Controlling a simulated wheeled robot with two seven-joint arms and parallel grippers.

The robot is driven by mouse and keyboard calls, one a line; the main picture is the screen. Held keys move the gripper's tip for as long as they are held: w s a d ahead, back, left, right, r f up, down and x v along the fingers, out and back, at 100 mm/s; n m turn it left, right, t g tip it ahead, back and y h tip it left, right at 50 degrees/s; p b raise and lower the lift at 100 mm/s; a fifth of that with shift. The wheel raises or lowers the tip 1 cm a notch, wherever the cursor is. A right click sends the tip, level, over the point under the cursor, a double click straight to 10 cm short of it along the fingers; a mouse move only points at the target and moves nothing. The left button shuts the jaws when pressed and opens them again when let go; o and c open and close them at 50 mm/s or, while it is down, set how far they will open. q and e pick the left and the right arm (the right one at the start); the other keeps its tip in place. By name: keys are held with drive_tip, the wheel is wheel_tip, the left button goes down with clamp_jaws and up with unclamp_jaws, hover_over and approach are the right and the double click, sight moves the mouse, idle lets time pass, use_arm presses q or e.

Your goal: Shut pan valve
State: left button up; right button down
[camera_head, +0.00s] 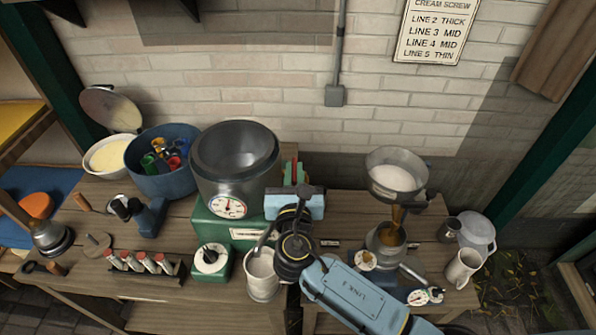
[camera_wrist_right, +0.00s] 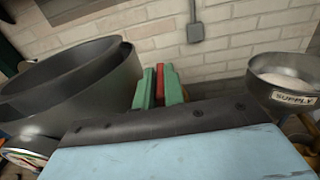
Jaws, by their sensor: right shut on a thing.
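My right gripper (camera_head: 293,176) comes in from the lower right, beside the large grey metal pan (camera_head: 236,155). In the right wrist view its two green fingers (camera_wrist_right: 160,88) are shut on a narrow red piece (camera_wrist_right: 160,74), which looks like a handle. The pan's dark rim (camera_wrist_right: 75,80) is just left of the fingers there, apart from them. In the head view my gripper and wrist hide what lies beneath the red piece, so the valve itself cannot be made out. My left gripper is not in view.
The pan stands over a green base with a dial (camera_head: 229,207). A pale jug (camera_head: 262,275) stands below my wrist. A supply funnel (camera_head: 396,178) is to the right, also in the wrist view (camera_wrist_right: 288,82). A blue tub (camera_head: 160,184) stands at left.

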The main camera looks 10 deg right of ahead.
drive_tip(key=shift+a+m+h, duration=0.1)
drive_tip(key=shift+m+h, duration=0.3)
drive_tip(key=shift+h, duration=0.2)
drive_tip(key=c, duration=1.5)
unclamp_jaws()
drive_tip(key=shift+w, duration=0.1)
drive_tip(key=b+v, duration=0.1)
drive_tip(key=v, duration=1.2)
drive_tip(key=shift+s+a+r, duration=0.15)
drive_tip(key=shift+s+r, duration=0.05)
